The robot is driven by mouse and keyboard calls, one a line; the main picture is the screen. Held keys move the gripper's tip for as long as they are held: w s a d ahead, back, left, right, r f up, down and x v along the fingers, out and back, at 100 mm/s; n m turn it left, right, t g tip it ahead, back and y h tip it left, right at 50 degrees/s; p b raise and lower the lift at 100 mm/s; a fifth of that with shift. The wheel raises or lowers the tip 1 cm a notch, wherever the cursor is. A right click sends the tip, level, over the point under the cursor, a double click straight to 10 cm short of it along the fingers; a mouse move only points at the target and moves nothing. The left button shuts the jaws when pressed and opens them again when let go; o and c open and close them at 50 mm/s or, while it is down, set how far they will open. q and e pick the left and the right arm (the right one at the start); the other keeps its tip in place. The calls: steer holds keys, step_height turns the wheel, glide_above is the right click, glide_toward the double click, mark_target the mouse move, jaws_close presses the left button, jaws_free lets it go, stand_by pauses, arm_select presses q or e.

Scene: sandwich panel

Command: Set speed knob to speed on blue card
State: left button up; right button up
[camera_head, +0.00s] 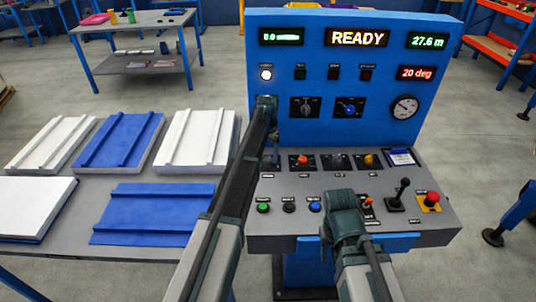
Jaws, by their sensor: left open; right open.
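The blue upright panel (335,75) carries a dark rotary knob (307,107) and a blue-marked rotary knob (348,107). Their labels are too small to read, so I cannot tell which is the speed knob. A small blue-edged card (401,157) lies at the right of the console's sloped top; its writing is unreadable. My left gripper (268,104) is in front of the panel, left of the dark knob, and appears empty. My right gripper (338,204) is low over the console's front, below the knobs. Its fingertips are hard to make out.
The grey console (408,225) has coloured buttons, a black lever (400,194) and a red stop button (431,199). Displays above read READY and 20 deg. A table at left holds white and blue panels (120,140). A workbench (135,22) stands behind.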

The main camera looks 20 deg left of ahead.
mark_target(268, 159)
arm_select(q)
step_height(268, 159, up, 12)
steer(key=p, duration=1.1)
steer(key=shift+r+p, duration=0.2)
steer(key=shift+p, duration=0.1)
steer(key=s+d, duration=0.5)
steer(key=s, duration=0.7)
steer(key=s+d, duration=0.6)
steer(key=s, duration=0.6)
steer(key=s+d+y, duration=0.1)
steer(key=s+d, duration=0.5)
steer(key=s, duration=0.6)
steer(key=shift+s+n, duration=0.3)
